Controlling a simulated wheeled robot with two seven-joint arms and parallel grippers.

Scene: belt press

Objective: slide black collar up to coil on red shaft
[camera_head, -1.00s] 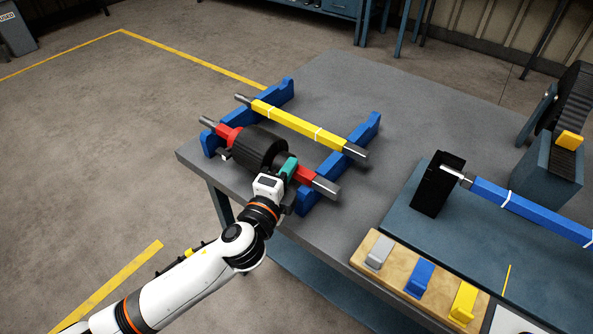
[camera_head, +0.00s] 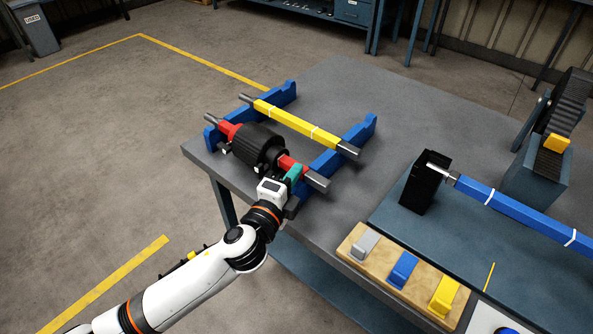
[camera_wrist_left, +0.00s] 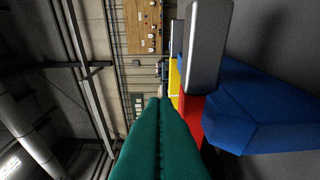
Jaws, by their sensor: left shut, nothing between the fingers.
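The red shaft (camera_head: 288,163) lies on blue stands with grey metal ends. The black coil (camera_head: 256,143) sits around its middle. My left gripper (camera_head: 294,174) has teal fingers that are shut and empty, beside the shaft's near end and apart from the coil. In the left wrist view the shut fingers (camera_wrist_left: 160,140) cover part of the red shaft (camera_wrist_left: 188,120), and its grey end (camera_wrist_left: 208,45) shows above. My right gripper is not in view.
A yellow bar (camera_head: 287,118) lies parallel on the blue stands (camera_head: 343,146). To the right are a black block (camera_head: 424,182), a blue bar (camera_head: 515,207) and a wooden board (camera_head: 350,240) with coloured clips. The grey table (camera_head: 340,90) is clear behind the stands.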

